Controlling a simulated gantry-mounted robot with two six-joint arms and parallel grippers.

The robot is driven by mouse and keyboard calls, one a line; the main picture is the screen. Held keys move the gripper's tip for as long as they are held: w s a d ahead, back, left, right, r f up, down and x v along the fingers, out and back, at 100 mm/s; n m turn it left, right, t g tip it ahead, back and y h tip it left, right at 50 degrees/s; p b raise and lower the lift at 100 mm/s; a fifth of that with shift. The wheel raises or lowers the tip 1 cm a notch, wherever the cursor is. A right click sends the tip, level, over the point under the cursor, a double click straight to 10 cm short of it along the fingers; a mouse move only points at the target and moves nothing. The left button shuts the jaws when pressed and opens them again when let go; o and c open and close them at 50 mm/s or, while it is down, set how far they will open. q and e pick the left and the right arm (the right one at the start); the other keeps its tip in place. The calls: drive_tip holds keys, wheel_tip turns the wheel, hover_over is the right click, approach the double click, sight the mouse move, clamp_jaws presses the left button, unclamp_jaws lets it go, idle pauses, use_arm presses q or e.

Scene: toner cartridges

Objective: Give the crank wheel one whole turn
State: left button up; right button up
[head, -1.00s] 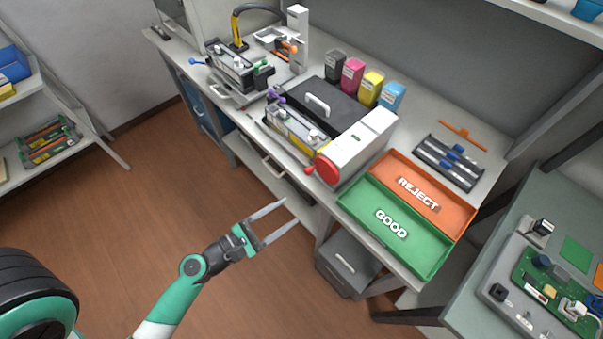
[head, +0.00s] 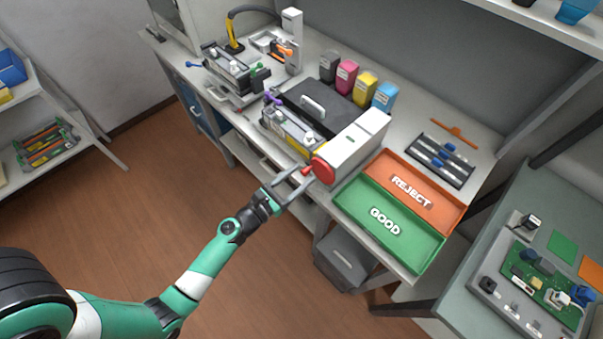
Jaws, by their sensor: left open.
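The red crank wheel (head: 323,168) sits on the front end of the white housing (head: 352,145) of a machine on the bench. A small red knob (head: 306,171) stands out from the wheel toward my left gripper (head: 293,184). My left gripper is open, in front of and slightly left of the wheel. Its fingertips reach close to the knob, one on either side as it looks from here. I cannot tell whether they touch it. My right gripper is not in view.
Right of the wheel lie a green GOOD tray (head: 428,262) and an orange REJECT tray (head: 452,216). Several toner bottles (head: 346,77) stand behind the machine. A grey drawer unit (head: 343,262) is below the bench. Open floor lies left of my arm.

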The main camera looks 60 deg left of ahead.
sight(323, 167)
use_arm(q)
drive_tip(key=shift+w, duration=0.4)
clamp_jaws()
drive_tip(key=shift+m, duration=0.3)
drive_tip(key=m, duration=0.1)
drive_tip(key=r+m, duration=0.1)
drive_tip(key=m, duration=0.3)
drive_tip(key=shift+r, duration=0.35)
drive_tip(key=m, duration=0.2)
drive_tip(key=r+m, duration=0.1)
drive_tip(key=m, duration=0.2)
drive_tip(key=shift+w+d+r+m, duration=0.1)
drive_tip(key=shift+d+r+m, duration=0.1)
drive_tip(key=shift+d+m, duration=0.15)
drive_tip(key=m, duration=0.1)
drive_tip(key=d+m, duration=0.1)
drive_tip(key=m, duration=0.1)
drive_tip(key=r+m, duration=0.1)
drive_tip(key=m, duration=0.1)
drive_tip(key=shift+w+d+p, duration=0.1)
drive_tip(key=shift+d+p, duration=0.1)
drive_tip(key=shift+p, duration=0.1)
drive_tip(key=m, duration=0.2)
drive_tip(key=d+m, duration=0.1)
drive_tip(key=m, duration=0.3)
drive_tip(key=shift+w+d, duration=0.1)
drive_tip(key=shift+d, duration=0.2)
